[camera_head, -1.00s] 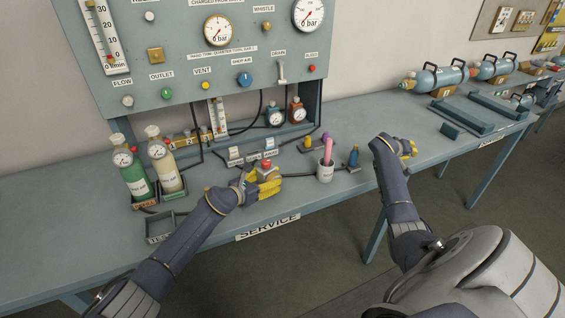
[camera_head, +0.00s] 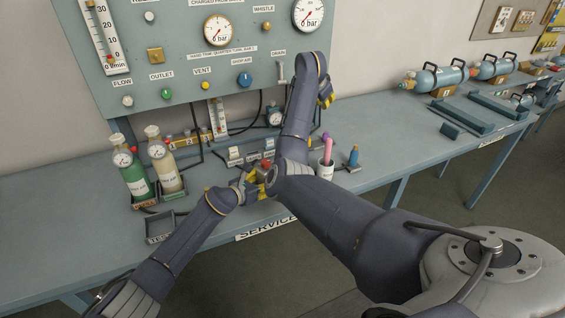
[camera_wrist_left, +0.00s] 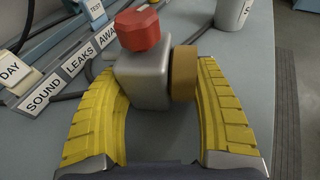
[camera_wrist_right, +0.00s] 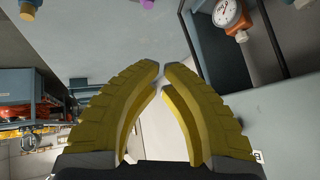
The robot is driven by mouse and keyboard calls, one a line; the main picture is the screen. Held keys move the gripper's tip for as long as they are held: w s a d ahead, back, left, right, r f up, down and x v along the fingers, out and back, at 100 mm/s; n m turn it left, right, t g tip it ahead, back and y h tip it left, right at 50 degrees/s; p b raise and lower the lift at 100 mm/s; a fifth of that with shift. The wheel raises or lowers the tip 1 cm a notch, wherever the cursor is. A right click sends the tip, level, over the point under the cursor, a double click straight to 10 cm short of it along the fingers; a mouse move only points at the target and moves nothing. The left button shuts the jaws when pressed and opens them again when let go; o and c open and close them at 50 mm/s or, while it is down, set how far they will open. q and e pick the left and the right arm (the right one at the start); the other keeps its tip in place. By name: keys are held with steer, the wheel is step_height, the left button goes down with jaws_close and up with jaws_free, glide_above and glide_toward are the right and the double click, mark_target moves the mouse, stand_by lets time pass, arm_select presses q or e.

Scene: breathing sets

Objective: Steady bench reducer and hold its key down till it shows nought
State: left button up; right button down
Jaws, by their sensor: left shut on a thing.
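The bench reducer is a small grey block (camera_wrist_left: 143,78) with a faceted red knob (camera_wrist_left: 137,27) on top and a round brass part (camera_wrist_left: 184,73) on its right side. My left gripper (camera_head: 254,185) is shut around the block, one yellow finger on each side. In the head view, the red knob (camera_head: 267,164) shows just behind those fingers, and my right forearm partly covers the reducer. No gauge face or reading on it is visible. My right gripper (camera_head: 325,96) is raised in front of the panel, its fingertips nearly together in the right wrist view (camera_wrist_right: 162,72), with nothing between them.
Label plates (camera_wrist_left: 58,75) stand behind the reducer. A white cup (camera_head: 325,171) with a pink item is to its right. Two bottles (camera_head: 164,164) and an empty tray (camera_head: 160,226) are to the left. The gauge panel (camera_head: 180,60) rises behind.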

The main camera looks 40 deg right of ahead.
steer(key=s+a+f+g+y, duration=0.1)
steer(key=a+f, duration=0.3)
steer(key=a, duration=0.6)
steer(key=s+a+f+g+y, duration=0.1)
steer(key=a+f, duration=0.3)
steer(key=a, duration=0.6)
steer(key=shift+s+g+y, duration=0.3)
steer(key=shift+g+y, duration=0.3)
steer(key=shift+y, duration=0.3)
steer(key=x, duration=1)
steer(key=a, duration=0.2)
steer(key=shift+s+a, duration=0.1)
steer(key=shift+a, duration=0.25)
steer(key=shift+s+a, duration=0.1)
steer(key=shift+a, duration=0.5)
steer(key=shift+a, duration=0.1)
